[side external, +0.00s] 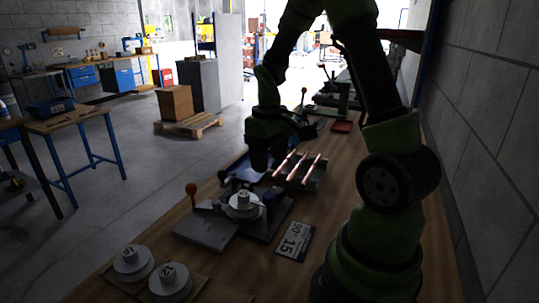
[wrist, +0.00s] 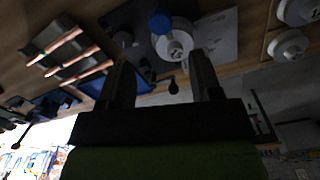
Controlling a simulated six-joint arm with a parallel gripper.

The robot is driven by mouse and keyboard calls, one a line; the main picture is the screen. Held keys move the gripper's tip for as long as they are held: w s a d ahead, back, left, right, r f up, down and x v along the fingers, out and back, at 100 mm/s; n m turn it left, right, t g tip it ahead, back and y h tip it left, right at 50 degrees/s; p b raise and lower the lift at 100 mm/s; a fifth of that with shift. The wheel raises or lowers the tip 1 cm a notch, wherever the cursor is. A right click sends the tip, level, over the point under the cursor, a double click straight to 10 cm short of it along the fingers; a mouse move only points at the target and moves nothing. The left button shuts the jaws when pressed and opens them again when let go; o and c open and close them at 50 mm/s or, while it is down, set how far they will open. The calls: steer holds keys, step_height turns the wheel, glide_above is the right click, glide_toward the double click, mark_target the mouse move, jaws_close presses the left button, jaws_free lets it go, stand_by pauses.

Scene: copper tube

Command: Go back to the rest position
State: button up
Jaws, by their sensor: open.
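Several copper tubes (side external: 297,167) lie side by side on a dark rack (side external: 316,181) on the wooden bench. The tubes also show at the upper left of the wrist view (wrist: 78,58). My gripper (wrist: 162,70) is open in the wrist view, with nothing between its two dark fingers. In the side view my gripper (side external: 262,158) hangs above the bench, by the left end of the rack and behind the bending tool. The bending tool (side external: 243,206) has a pale round die, a grey base plate and a lever with an orange knob.
Two pale round dies (side external: 170,280) stand at the bench's front left. A label marked 15 (side external: 295,241) lies right of the bending tool. A block wall (side external: 490,130) runs along the right.

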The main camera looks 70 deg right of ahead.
steer(key=shift+r, duration=0.25)
steer(key=s+a+r+t+y, duration=0.1)
steer(key=s+a+r+t, duration=0.2)
steer(key=a+r, duration=0.4)
steer(key=s+a+r+m+t+y, duration=0.1)
steer(key=s+a+r+t, duration=0.3)
steer(key=a, duration=0.5)
step_height(320, 180, up, 3)
steer(key=shift+s+a+r, duration=0.1)
steer(key=shift+s+a, duration=0.3)
steer(key=shift+s, duration=0.55)
steer(key=shift+o, duration=0.5)
steer(key=shift+w, duration=0.1)
